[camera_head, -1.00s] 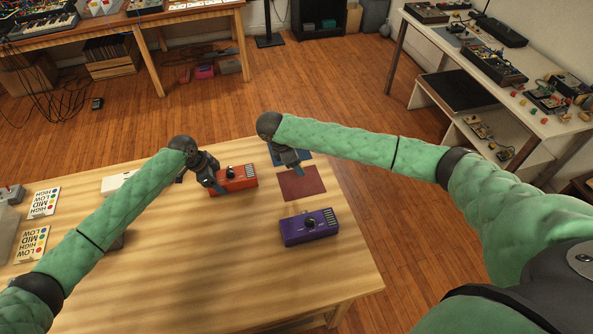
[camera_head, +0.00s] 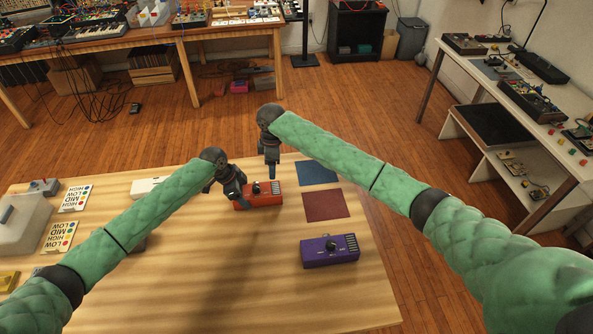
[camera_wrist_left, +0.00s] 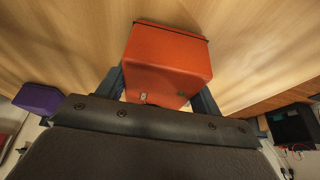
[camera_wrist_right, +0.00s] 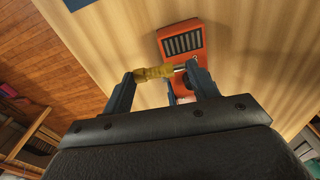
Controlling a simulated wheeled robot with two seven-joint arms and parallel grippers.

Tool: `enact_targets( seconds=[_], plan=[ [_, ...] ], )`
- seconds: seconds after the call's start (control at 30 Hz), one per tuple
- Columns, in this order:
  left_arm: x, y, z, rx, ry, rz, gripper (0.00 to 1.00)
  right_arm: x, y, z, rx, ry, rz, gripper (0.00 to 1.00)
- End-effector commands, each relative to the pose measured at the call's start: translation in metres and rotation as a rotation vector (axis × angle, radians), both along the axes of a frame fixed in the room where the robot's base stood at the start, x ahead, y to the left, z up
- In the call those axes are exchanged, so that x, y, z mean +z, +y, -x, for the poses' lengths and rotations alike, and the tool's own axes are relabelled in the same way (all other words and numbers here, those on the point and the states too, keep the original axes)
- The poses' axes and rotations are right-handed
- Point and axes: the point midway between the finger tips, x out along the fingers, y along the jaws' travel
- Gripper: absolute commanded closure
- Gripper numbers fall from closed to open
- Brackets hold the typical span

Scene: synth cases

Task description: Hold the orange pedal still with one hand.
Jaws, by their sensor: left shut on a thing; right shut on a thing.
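The orange pedal (camera_head: 264,196) lies on the wooden table, with a dark knob and a slotted panel on top. My left gripper (camera_head: 239,200) is at its left end; in the left wrist view its fingers stand on either side of the pedal's orange body (camera_wrist_left: 168,60), shut on it. My right gripper (camera_head: 271,174) is near the pedal's far side, fingers down. In the right wrist view it is shut on a small yellow ribbed piece (camera_wrist_right: 153,73) with a metal tip, close to the pedal's slotted end (camera_wrist_right: 183,42). I cannot tell whether the tip touches the pedal.
A purple pedal (camera_head: 330,251) sits nearer on the table. A dark red square (camera_head: 326,206) and a blue square (camera_head: 318,173) lie to the right. Two label cards (camera_head: 76,198) and a grey-white item (camera_head: 22,222) are at the left.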

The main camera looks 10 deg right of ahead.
Motion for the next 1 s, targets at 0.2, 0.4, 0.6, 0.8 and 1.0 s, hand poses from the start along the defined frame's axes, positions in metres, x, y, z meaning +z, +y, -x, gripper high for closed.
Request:
enact_targets(
  seconds=[0.2,0.4,0.6,0.8,1.0],
  plan=[
    [0.000,0.000,0.000,0.000,0.000,0.000,0.62,-0.039,0.046,-0.051,-0.017,-0.006,-0.141,0.66],
    [0.000,0.000,0.000,0.000,0.000,0.000,0.62,-0.079,0.038,-0.093,-0.032,-0.019,-0.274,0.66],
    [0.000,0.000,0.000,0.000,0.000,0.000,0.62,-0.082,0.049,-0.117,0.034,-0.019,-0.419,0.66],
    [0.000,0.000,0.000,0.000,0.000,-0.001,0.62,-0.082,0.049,-0.118,0.074,-0.012,-0.503,0.66],
    [0.000,0.000,0.000,0.000,0.000,0.000,0.62,-0.081,0.049,-0.118,0.077,-0.013,-0.521,0.66]
  ],
)
